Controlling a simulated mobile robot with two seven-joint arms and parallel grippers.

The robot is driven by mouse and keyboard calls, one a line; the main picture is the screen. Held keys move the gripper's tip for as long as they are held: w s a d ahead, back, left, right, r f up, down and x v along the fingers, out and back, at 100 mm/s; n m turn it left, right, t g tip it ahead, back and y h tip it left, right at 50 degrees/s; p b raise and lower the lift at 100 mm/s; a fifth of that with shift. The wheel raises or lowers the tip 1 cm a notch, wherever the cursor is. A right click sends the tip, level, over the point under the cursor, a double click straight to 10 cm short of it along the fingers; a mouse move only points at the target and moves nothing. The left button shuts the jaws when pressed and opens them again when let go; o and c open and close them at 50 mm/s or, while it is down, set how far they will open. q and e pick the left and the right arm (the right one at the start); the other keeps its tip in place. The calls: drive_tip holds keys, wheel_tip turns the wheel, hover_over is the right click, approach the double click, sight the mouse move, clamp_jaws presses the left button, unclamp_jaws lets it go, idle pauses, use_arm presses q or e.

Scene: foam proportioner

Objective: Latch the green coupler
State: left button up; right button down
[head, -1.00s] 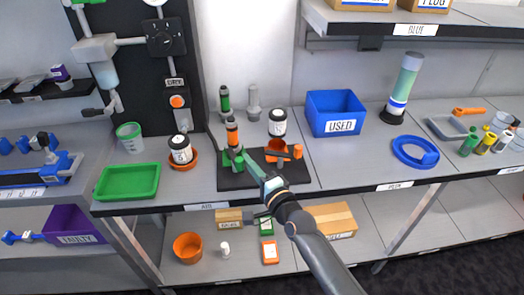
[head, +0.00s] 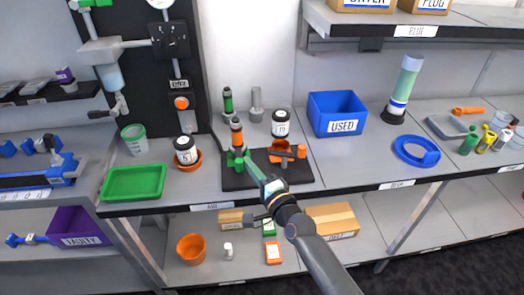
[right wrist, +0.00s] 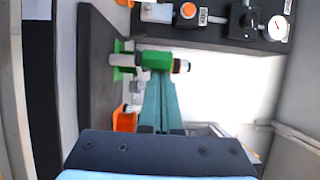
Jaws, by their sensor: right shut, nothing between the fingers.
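The green coupler (head: 236,158) is on the dark mat (head: 232,183) on the bench, with an orange and black cylinder (head: 237,135) standing upright at it. In the right wrist view, the green coupler (right wrist: 157,60) is just beyond my fingertips. My right gripper (head: 248,163) is shut and empty, its teal fingers reaching to the coupler's right side. The fingers (right wrist: 160,78) also show in the right wrist view and overlap the green part; I cannot tell whether they touch it. Part of the coupler is hidden behind them. My left gripper is not in view.
An orange holder (head: 290,152) and a labelled jar (head: 281,122) stand right of the coupler. Another jar (head: 185,149) and a green tray (head: 133,183) are to the left. The blue USED bin (head: 337,114) is behind right. Bare bench lies right of the mat.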

drive_tip(key=shift+s+a+f+y, duration=0.1)
drive_tip(key=shift+s+a+y, duration=0.25)
drive_tip(key=shift+a, duration=0.35)
drive_tip(key=shift+s+d+f, duration=0.15)
drive_tip(key=shift+s+d, duration=0.05)
drive_tip(key=shift+s, duration=0.15)
drive_tip(key=d+v, duration=0.1)
drive_tip(key=v, duration=1)
drive_tip(key=shift+d+r, duration=0.2)
drive_tip(key=shift+r, duration=0.2)
drive_tip(key=shift+s, duration=0.1)
drive_tip(key=s+d+f+n+g+h, duration=0.3)
drive_tip(key=s+d+f+n, duration=0.1)
drive_tip(key=s+f+n, duration=0.3)
drive_tip(key=s+d+f+n+g+h, duration=0.3)
drive_tip(key=s+d+f+n, duration=0.2)
drive_tip(key=s+f+n, duration=0.3)
drive_tip(key=s+f+p, duration=0.1)
drive_tip(key=s+f, duration=0.2)
drive_tip(key=f, duration=0.3)
drive_tip(key=shift+s+d+g, duration=0.2)
drive_tip(key=shift+s+g, duration=0.1)
drive_tip(key=shift+g, duration=0.1)
